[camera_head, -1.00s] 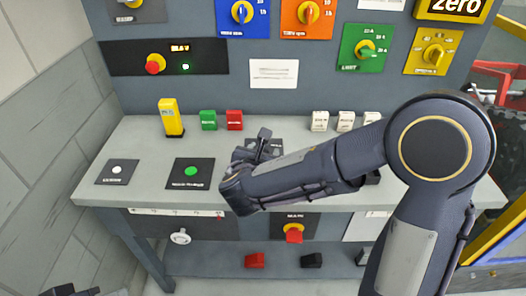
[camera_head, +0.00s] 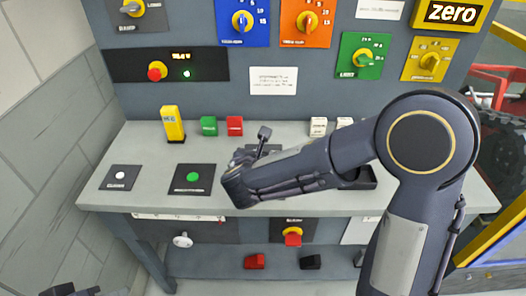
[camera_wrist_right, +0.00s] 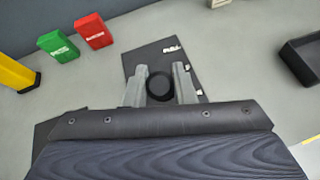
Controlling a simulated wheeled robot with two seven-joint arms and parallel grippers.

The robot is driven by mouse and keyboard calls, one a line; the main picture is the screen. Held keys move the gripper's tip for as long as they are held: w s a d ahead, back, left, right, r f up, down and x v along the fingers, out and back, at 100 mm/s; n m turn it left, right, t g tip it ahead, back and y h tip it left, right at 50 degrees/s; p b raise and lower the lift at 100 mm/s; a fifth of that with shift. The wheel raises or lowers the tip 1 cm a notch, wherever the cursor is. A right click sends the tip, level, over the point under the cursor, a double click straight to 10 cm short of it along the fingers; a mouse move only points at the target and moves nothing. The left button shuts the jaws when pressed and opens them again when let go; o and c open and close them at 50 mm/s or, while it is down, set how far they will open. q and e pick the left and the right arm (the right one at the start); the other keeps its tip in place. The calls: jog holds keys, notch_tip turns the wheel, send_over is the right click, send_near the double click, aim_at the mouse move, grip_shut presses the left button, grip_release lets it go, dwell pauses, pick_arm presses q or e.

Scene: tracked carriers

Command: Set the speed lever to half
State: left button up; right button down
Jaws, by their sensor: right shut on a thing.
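The speed lever shows in the right wrist view as a dark round knob (camera_wrist_right: 160,86) over a black plate (camera_wrist_right: 140,60). The plate has a "FULL" label at its far end and smaller white marks along its right side; some of these are covered by a finger. My right gripper (camera_wrist_right: 160,88) is shut on the knob, one grey finger at each side. In the head view my right gripper (camera_head: 262,146) is over the bench, and my forearm hides most of the plate. A dark piece at the bottom left edge appears to be my left gripper (camera_head: 66,290); its jaws cannot be made out.
Red (camera_head: 235,126) and green (camera_head: 209,126) blocks and a yellow post (camera_head: 172,124) stand left of the lever. White blocks (camera_head: 318,127) and a black tray (camera_head: 366,178) are right. Button plates (camera_head: 192,190) lie front left. A panel of dials rises behind.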

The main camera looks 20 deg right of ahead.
jog(key=w+r+g+p, duration=0.1)
jog(key=p, duration=0.2)
jog(key=w+g+p, duration=0.1)
jog(key=g+p, duration=0.1)
jog(key=p, duration=0.2)
jog(key=shift+w+d+r+y, duration=0.3)
jog(key=shift+d+r+y, duration=0.05)
jog(key=shift+d+y, duration=0.05)
jog(key=shift+w+d+f+g+p, duration=0.15)
jog(key=shift+w+g+p, duration=0.25)
jog(key=shift+p, duration=0.25)
jog(key=shift+w+f, duration=0.15)
jog(key=shift+w, duration=0.15)
jog(key=shift+w+d+f, duration=0.15)
jog(key=shift+w+d, duration=0.1)
jog(key=shift+w, duration=0.55)
jog(key=c, duration=1.2)
grip_release()
jog(key=shift+w+f, duration=0.1)
jog(key=shift+w, duration=0.05)
